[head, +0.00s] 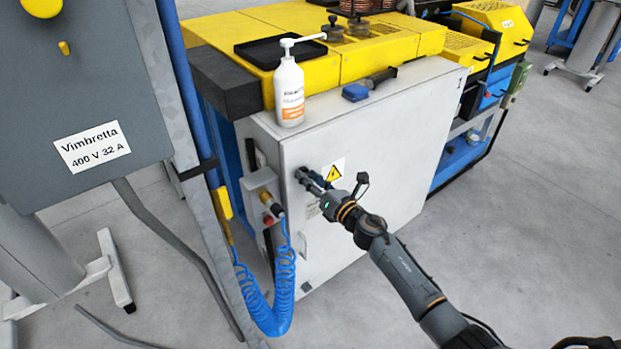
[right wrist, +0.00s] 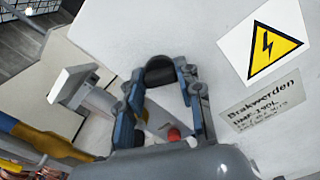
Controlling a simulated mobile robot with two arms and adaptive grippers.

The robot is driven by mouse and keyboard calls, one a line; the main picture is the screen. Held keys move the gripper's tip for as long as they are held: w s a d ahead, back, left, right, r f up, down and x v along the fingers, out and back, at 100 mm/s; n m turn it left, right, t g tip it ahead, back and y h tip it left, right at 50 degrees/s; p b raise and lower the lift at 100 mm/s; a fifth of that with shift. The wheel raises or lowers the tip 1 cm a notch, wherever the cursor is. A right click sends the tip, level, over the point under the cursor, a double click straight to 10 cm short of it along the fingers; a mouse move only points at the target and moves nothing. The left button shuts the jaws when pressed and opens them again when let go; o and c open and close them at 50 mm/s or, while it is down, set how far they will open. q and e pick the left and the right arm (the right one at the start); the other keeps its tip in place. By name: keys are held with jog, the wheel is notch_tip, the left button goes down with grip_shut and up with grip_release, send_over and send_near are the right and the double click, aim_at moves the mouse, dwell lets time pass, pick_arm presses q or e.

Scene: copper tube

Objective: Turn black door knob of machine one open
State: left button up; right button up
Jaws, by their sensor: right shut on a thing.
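Machine one is a grey-white cabinet (head: 385,150) with a yellow top. Its black door knob (right wrist: 160,72) shows in the right wrist view between the fingertips of my right gripper (right wrist: 164,82), against the door. In the head view my right gripper (head: 312,180) reaches the upper left of the door front, left of a yellow warning sign (head: 333,171), and hides most of the knob. The right gripper is shut on the knob. The door looks closed in the head view. My left gripper is not in view.
A coiled blue hose (head: 283,285) hangs left of the door. A grey box labelled Vimbretta (head: 85,90) stands at left.

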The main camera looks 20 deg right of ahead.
jog(key=m, duration=0.6)
jog(key=m+p, duration=0.1)
jog(key=m, duration=0.5)
jog(key=shift+d+f, duration=0.1)
jog(key=shift+f, duration=0.1)
jog(key=shift+m, duration=0.3)
jog(key=o, duration=1.1)
jog(key=shift+o, duration=0.2)
jog(key=shift+s, duration=0.1)
jog(key=v, duration=1.1)
jog(key=shift+s+d, duration=0.15)
jog(key=shift+s, duration=0.25)
